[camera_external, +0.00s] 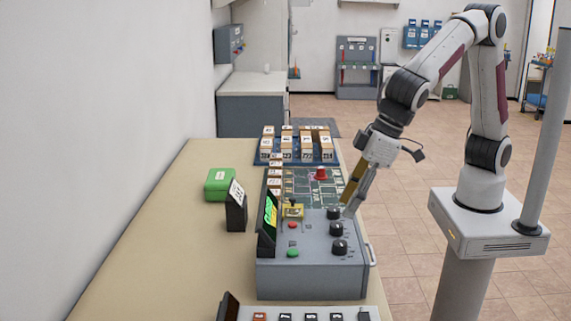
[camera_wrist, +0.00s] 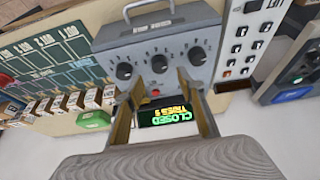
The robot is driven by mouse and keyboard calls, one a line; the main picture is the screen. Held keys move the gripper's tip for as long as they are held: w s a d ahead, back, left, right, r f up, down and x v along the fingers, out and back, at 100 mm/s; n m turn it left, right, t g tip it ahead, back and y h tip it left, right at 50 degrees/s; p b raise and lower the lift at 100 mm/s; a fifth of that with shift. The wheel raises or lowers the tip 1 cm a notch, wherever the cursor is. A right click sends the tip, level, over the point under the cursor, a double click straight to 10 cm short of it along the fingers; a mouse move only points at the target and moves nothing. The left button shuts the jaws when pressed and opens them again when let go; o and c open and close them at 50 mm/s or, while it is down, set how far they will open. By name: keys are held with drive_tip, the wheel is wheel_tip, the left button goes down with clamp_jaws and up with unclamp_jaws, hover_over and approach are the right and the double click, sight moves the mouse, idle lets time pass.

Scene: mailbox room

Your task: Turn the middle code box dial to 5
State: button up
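The grey code box (camera_external: 310,275) stands on the table with three black dials in a row on its sloped face. The middle dial (camera_external: 336,229) also shows in the wrist view (camera_wrist: 159,64), between the other two. The number it points to is too small to read. The box's screen (camera_external: 267,225) shows the green word "CLOSED" with a tries line below it; it appears upside down in the wrist view (camera_wrist: 165,116). My gripper (camera_external: 348,207) is open and empty, tilted down over the dial side. In the wrist view the middle dial lies just beyond the gap between the fingertips (camera_wrist: 158,80).
The far dial (camera_external: 333,213) and near dial (camera_external: 340,247) sit close on either side. A handle (camera_external: 371,254) runs along the box's right edge. A red button (camera_external: 293,225) and a green button (camera_external: 293,253) are left of the dials. Mail blocks (camera_external: 300,146) stand behind.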

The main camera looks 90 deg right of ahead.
sight(337, 224)
drive_tip(key=shift+x, duration=2.85)
drive_tip(key=c, duration=1.1)
